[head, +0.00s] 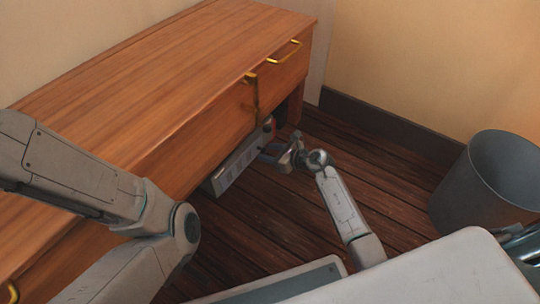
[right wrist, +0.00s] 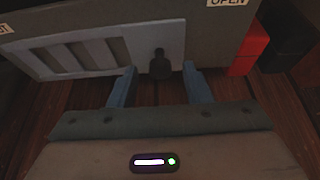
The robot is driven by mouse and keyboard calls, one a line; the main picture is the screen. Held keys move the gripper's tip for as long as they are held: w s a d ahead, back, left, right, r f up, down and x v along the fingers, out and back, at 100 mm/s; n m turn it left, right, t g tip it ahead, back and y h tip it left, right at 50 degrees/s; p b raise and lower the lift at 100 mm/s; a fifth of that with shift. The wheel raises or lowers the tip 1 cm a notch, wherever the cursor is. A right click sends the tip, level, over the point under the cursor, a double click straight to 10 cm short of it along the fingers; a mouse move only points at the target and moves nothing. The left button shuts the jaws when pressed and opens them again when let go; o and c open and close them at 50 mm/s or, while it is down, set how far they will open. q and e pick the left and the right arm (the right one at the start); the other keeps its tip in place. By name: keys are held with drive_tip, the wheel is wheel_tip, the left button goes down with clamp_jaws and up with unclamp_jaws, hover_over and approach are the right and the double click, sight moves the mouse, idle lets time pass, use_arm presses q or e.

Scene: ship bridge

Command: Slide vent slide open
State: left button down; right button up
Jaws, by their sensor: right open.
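The vent (head: 236,168) is a pale grey box low under the wooden desk in the head view. In the right wrist view, its slotted light grey slide (right wrist: 75,58) lies on a darker grey plate (right wrist: 215,45). A dark knob (right wrist: 160,65) stands near the slide's right end. An "OPEN" label is at the plate's upper right, and a cut-off label is at the left. My right gripper (head: 276,153) is at the vent. In the wrist view its open fingers (right wrist: 158,87) are on either side of the knob, with gaps. My left gripper is out of view.
The wooden desk (head: 170,75) with brass-handled drawers overhangs the vent. A red block (right wrist: 250,48) and a black part sit at the plate's right end. A grey bin (head: 490,180) stands at the right. The plank floor (head: 385,180) between is clear.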

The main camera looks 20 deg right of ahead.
drive_tip(key=shift+w+a, duration=0.1)
clamp_jaws()
drive_tip(key=shift+w+d, duration=0.8)
drive_tip(key=shift+d, duration=0.3)
drive_tip(key=shift+w+d, duration=0.1)
unclamp_jaws()
drive_tip(key=p+v, duration=0.5)
drive_tip(key=v, duration=0.5)
drive_tip(key=shift+s+d+r, duration=0.2)
drive_tip(key=shift+s+d, duration=0.05)
